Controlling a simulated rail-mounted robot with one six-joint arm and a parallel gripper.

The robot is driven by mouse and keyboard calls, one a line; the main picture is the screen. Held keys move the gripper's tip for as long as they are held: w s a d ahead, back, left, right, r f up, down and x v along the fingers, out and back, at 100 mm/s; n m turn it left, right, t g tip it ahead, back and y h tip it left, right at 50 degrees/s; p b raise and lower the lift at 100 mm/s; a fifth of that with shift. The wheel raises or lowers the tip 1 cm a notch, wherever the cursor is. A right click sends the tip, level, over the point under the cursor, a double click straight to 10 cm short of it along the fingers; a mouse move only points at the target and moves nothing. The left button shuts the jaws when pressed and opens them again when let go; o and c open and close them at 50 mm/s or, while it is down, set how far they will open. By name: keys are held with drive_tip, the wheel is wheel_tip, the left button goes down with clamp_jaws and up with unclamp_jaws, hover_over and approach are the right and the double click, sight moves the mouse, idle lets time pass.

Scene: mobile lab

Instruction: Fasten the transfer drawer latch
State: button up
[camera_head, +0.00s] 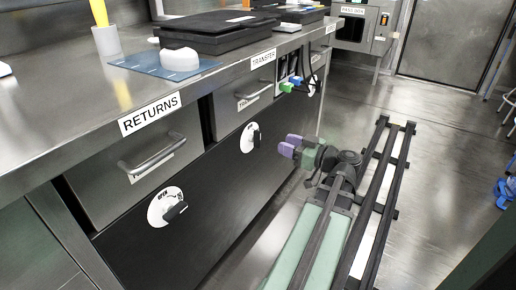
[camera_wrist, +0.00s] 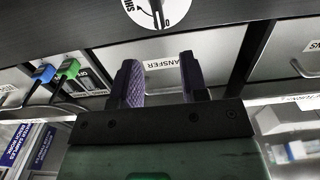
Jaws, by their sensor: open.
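The transfer drawer (camera_head: 229,108) is under the counter, beneath a TRANSFER label. Its front looks flush, and its label also shows upside down in the wrist view (camera_wrist: 165,63). The transfer latch (camera_head: 250,137) is a white dial with a black knob on the dark panel below that drawer. The dial is partly cut off at the top of the wrist view (camera_wrist: 146,14); its setting is hard to read. My gripper (camera_head: 291,147) has purple finger pads and is open and empty. It is apart from the latch, to its right in the head view. Both fingers show in the wrist view (camera_wrist: 160,80).
The returns drawer (camera_head: 120,180) and its own dial latch (camera_head: 166,207) are at the left. Green and blue plugs (camera_head: 289,85) with cables stick out right of the transfer drawer. A black case (camera_head: 215,40) and blue mat (camera_head: 150,66) lie on the counter.

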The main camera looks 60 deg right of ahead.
sight(260, 134)
drive_tip(key=w, duration=1)
drive_tip(key=shift+w+a+r, duration=0.1)
drive_tip(key=shift+w+a, duration=0.1)
drive_tip(key=shift+w, duration=0.2)
clamp_jaws()
